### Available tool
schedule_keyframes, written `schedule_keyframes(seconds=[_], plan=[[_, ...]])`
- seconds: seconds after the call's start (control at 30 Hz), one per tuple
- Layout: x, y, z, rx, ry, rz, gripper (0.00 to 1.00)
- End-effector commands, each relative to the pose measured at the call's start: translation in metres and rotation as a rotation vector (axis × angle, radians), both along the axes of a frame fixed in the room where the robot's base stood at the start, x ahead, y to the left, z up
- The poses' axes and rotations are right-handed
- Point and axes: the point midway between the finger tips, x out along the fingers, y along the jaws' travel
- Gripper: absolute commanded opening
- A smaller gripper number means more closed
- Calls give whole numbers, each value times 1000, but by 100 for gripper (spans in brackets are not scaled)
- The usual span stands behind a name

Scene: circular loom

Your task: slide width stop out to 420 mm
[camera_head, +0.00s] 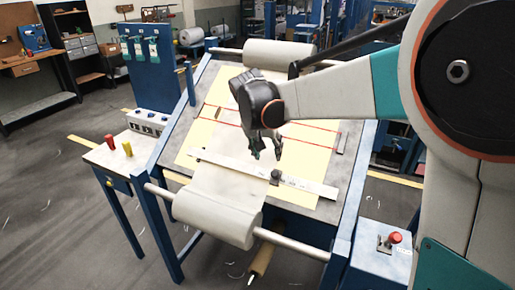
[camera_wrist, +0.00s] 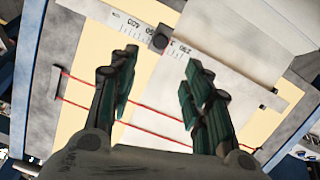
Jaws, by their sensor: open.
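The width stop is a small dark block with a knob (camera_head: 276,177) on the pale ruler bar (camera_head: 312,186) across the sloping table. In the wrist view the dark stop (camera_wrist: 160,38) sits on the graduated ruler (camera_wrist: 128,27), whose upside-down numbers are too small to read surely. My gripper (camera_head: 266,154) is open and empty, with its fingers pointing down above the white web, a little behind and left of the stop. In the wrist view the two fingers (camera_wrist: 160,64) stand apart, and the stop appears beyond the gap between their tips, not touched.
Red lines (camera_head: 310,127) cross the yellow sheet (camera_head: 190,147) behind the ruler. A white roll (camera_head: 218,215) lies at the table's front and another roll (camera_head: 280,53) at its back. A side table (camera_head: 100,158) holds red and yellow pieces. A red button box (camera_head: 385,245) stands front right.

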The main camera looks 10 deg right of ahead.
Motion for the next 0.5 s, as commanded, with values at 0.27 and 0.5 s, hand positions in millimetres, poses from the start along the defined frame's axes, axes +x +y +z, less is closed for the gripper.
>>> schedule_keyframes(seconds=[0.27,0.5], plan=[[9,-5,-21,-3,1,-8,44],[23,-17,-64,-2,1,-7,44]])
